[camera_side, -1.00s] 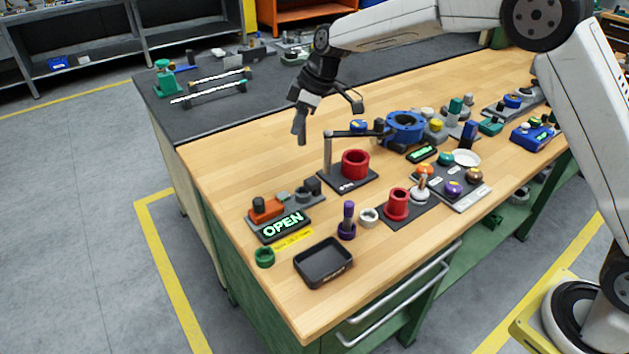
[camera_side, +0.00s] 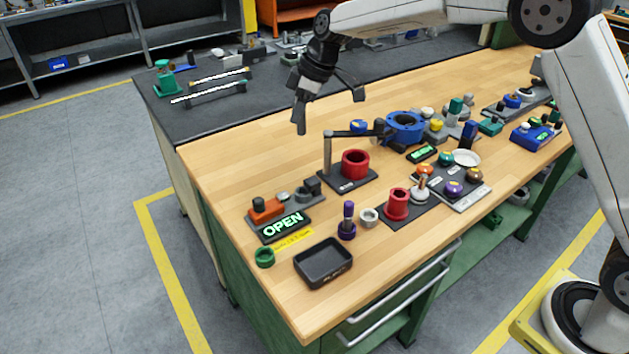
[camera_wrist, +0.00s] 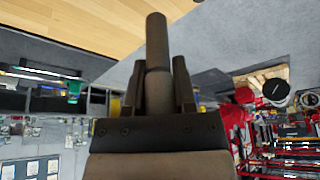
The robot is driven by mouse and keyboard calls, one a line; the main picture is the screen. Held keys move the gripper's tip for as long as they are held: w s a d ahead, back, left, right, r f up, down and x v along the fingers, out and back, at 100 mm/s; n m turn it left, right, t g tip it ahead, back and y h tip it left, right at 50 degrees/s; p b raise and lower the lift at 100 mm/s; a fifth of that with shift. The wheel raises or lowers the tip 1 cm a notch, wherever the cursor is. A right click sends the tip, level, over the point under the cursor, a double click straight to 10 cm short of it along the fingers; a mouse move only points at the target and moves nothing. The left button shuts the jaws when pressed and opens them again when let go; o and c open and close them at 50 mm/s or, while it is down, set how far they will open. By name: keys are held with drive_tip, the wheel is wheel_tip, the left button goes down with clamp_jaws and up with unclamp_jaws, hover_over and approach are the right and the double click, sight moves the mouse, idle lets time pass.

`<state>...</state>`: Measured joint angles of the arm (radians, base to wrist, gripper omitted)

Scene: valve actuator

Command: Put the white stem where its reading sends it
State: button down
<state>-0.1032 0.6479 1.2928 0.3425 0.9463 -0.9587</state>
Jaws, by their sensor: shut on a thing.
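My gripper (camera_side: 302,100) is in the air above the far left part of the wooden bench. In the wrist view my gripper (camera_wrist: 158,76) is shut on a plain round stem (camera_wrist: 156,40) that sticks out past the fingertips. The stem looks dark grey in shade, so I cannot tell that it is white. In the side view the stem (camera_side: 300,122) hangs almost upright, clear of the bench. A display (camera_side: 283,226) at the front left reads OPEN. A red ring-shaped holder (camera_side: 355,163) stands on a black base under a black arm.
A black tray (camera_side: 323,279) sits at the front edge. A purple stem (camera_side: 348,219), a green ring (camera_side: 265,257) and a red cup (camera_side: 397,203) are nearby. A blue round flange (camera_side: 404,127) and a white dish (camera_side: 466,157) stand farther right. The bench's left part is bare.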

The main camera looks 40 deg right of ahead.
idle(0.5)
drive_tip(key=s+a+f, duration=0.3)
drive_tip(key=s+f, duration=0.1)
drive_tip(key=s, duration=0.5)
drive_tip(key=s+a+f, duration=0.2)
drive_tip(key=s+f, duration=0.3)
drive_tip(key=s, duration=0.4)
drive_tip(key=shift+s+a+f, duration=0.15)
drive_tip(key=shift+s+a, duration=0.1)
drive_tip(key=shift+a, duration=0.15)
drive_tip(key=shift+f, duration=0.15)
drive_tip(key=shift+f, duration=2.85)
drive_tip(key=shift+c, duration=1.8)
unclamp_jaws()
